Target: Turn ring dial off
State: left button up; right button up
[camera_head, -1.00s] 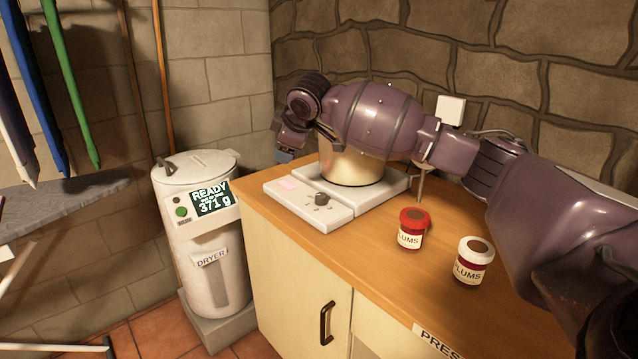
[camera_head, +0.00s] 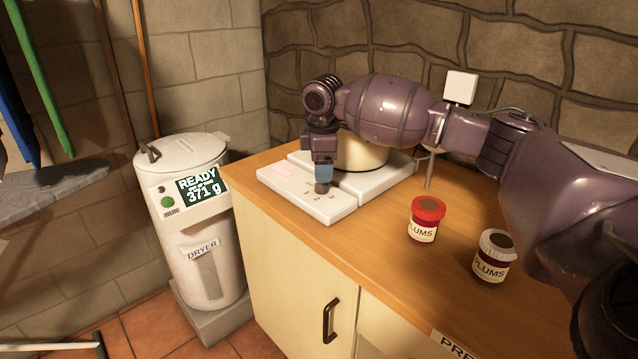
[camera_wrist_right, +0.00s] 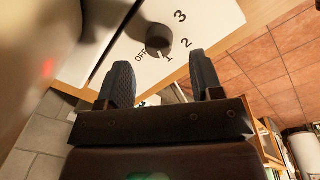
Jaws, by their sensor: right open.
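The ring dial (camera_wrist_right: 157,38) is a dark round knob on the white hob's control panel (camera_head: 300,200). In the head view the dial (camera_head: 322,188) shows just under my gripper. My right gripper (camera_head: 322,176) points down over the dial. In the wrist view its two fingers (camera_wrist_right: 160,66) are apart with nothing between them, and the dial appears just beyond the tips. Contact cannot be told. My left gripper is not in view.
A cream pot (camera_head: 362,152) stands on the hob behind my right gripper. A white dryer (camera_head: 205,235) stands left of the cabinet.

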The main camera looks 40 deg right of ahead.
aim_at(322, 186)
jog(key=f, duration=0.3)
jog(key=shift+w+f+b, duration=0.2)
jog(key=shift+f+b, duration=0.15)
jog(key=shift+f, duration=0.05)
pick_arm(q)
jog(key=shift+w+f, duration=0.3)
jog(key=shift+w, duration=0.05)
pick_arm(e)
jog(key=shift+d+f, duration=0.1)
jog(key=shift+f, duration=0.15)
